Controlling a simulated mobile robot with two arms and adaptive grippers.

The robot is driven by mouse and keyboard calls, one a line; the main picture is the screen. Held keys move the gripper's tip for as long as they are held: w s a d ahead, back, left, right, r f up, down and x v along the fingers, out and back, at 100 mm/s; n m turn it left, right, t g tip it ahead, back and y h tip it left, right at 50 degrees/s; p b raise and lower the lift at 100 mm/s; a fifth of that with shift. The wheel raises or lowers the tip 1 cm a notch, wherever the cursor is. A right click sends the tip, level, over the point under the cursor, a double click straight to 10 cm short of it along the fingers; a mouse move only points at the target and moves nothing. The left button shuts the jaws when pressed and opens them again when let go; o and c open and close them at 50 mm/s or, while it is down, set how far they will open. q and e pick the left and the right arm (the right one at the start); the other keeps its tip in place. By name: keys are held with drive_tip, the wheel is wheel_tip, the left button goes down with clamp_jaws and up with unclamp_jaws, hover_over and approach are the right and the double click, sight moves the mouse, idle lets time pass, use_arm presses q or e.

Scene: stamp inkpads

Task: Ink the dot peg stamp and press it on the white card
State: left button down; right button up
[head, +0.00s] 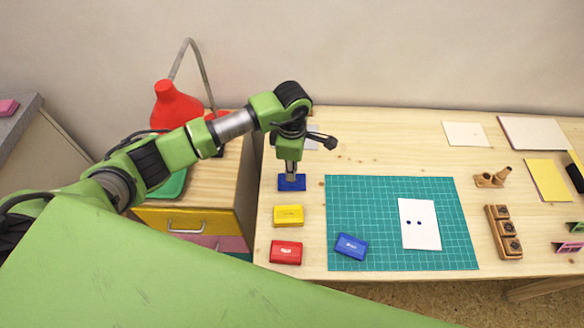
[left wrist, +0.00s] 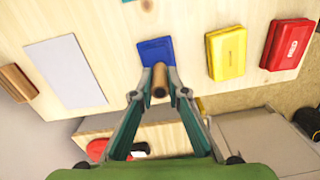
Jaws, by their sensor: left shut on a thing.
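My left gripper (head: 291,174) is shut on the wooden dot peg stamp (left wrist: 159,78), which stands between the fingertips in the left wrist view. It is over the open blue inkpad (head: 292,184), which also shows just beyond the peg in the left wrist view (left wrist: 155,48). The peg's lower end is at or just above the pad; I cannot tell if they touch. The white card (head: 419,232) lies on the green cutting mat (head: 370,195) and bears two blue dots side by side. My right gripper is not in view.
Yellow (head: 288,215) and red (head: 286,252) inkpads lie in front of the blue one. A blue lid or case (head: 351,246) lies on the mat's left front. A wooden stamp rack (head: 503,232) stands right of the mat. A red lamp (head: 175,106) is at the left.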

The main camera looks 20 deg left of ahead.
use_arm(q)
drive_tip(key=shift+r, duration=0.45)
drive_tip(key=shift+r+p, duration=1.75)
drive_tip(key=shift+r, duration=1)
